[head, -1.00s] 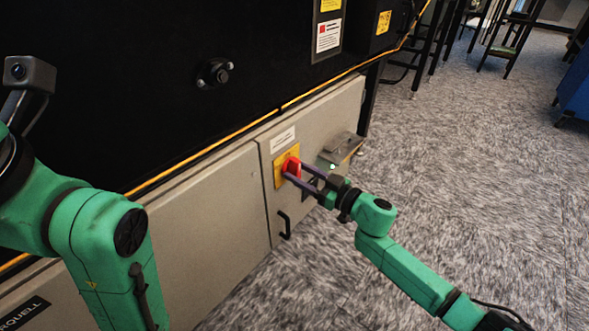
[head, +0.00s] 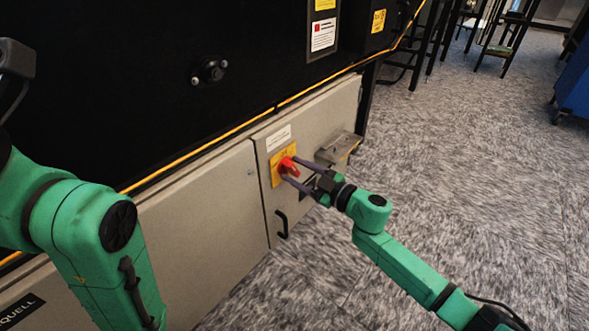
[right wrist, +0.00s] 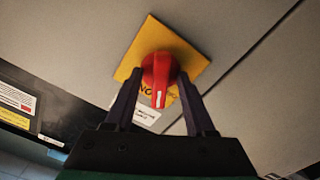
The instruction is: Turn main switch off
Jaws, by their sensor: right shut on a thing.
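The main switch is a red rotary knob (head: 287,165) on a yellow plate (head: 277,178), mounted on a grey cabinet door. My right gripper (head: 291,168) is shut on the red knob, with one finger on each side. In the right wrist view the knob (right wrist: 158,78) sits between the two dark fingers, in front of the tilted yellow plate (right wrist: 191,56). The white mark on the knob points toward the gripper palm in that view. My left arm shows at the left of the head view, but its gripper is out of view.
A black door handle (head: 282,224) is below the switch. A grey bracket (head: 338,148) juts out to its right. The black machine body (head: 120,90) rises above the cabinet (head: 200,205). Open carpet (head: 470,190) lies to the right.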

